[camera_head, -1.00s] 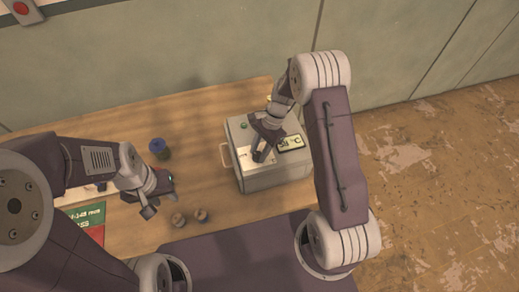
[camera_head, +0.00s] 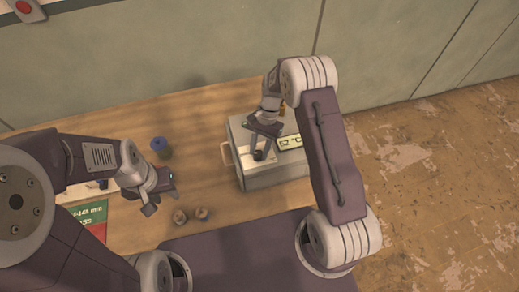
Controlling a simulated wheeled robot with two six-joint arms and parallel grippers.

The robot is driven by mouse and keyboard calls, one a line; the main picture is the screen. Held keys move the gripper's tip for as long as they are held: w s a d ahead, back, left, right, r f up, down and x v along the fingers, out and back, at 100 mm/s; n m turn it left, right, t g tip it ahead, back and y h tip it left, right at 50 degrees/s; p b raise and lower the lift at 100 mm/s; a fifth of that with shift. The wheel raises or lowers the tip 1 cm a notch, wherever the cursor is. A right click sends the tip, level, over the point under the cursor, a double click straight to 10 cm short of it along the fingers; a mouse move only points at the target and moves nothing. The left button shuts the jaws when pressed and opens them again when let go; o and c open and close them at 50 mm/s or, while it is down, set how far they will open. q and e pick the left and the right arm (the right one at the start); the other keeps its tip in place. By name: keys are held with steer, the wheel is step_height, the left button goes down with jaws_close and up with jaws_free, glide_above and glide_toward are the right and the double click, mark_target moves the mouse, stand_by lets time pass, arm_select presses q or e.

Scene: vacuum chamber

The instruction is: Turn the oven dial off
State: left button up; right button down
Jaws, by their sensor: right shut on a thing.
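The oven is a grey box (camera_head: 277,178) with a handle on its left side, standing on the wooden table. A display (camera_head: 289,142) on its top is lit and seems to read about 52 °C. My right gripper (camera_head: 263,152) reaches down onto the oven top beside the display and is shut on the dial, which it mostly hides. My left gripper (camera_head: 160,195) is open and empty, low over the table left of the oven.
A green and red sheet (camera_head: 90,215) lies at the left edge. The back wall is close behind.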

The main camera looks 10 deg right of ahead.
steer(key=c, duration=1)
jaws_free()
steer(key=shift+a, duration=0.1)
steer(key=shift+o, duration=0.2)
steer(key=b+v, duration=0.2)
steer(key=v, duration=0.7)
